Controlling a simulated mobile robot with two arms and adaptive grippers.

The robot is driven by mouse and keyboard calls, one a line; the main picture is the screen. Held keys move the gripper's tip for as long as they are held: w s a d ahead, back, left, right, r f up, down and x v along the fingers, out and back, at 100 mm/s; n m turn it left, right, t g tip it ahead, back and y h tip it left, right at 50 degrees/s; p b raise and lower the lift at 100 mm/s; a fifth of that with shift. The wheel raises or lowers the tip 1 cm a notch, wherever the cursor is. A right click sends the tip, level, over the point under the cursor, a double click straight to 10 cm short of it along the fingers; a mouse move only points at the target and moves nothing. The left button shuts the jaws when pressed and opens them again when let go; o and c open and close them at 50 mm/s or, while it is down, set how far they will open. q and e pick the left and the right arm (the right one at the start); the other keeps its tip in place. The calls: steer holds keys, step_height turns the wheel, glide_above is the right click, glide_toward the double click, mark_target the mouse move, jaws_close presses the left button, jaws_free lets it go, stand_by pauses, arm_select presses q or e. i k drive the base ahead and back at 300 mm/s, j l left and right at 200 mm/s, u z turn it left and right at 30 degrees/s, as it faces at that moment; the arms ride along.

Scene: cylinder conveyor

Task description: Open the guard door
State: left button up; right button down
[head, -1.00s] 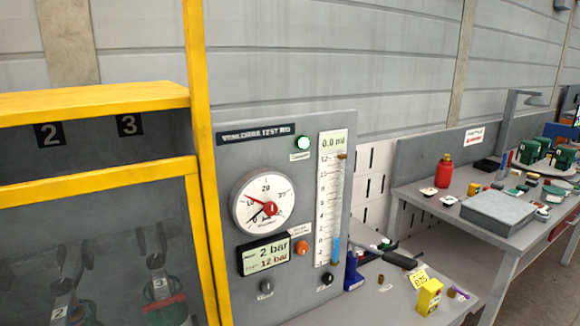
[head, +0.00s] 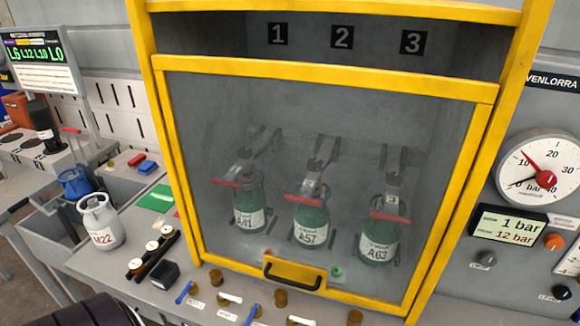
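The guard door (head: 300,72) is a clear panel in a yellow frame, and it is shut across the front of the cabinet. Its black handle (head: 293,276) sits on a yellow plate at the bottom edge of the door. Behind the panel stand green cylinders marked A41 (head: 250,208), A57 (head: 311,226) and A63 (head: 379,240), under the numbers 1, 2 and 3. Neither of my grippers is in view. A dark rounded shape at the bottom left edge may be part of my arm.
A gauge (head: 541,170) and a display (head: 509,225) reading 1 bar are on the panel at right. A white cylinder M22 (head: 100,222) stands on the bench at left. Brass fittings and blue-handled valves line the bench edge (head: 250,305) below the door.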

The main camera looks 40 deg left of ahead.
mark_target(292, 274)
steer(key=u, duration=1.2)
steer(key=k+l+u, duration=0.1)
steer(key=k+l, duration=0.4)
steer(key=k, duration=0.1)
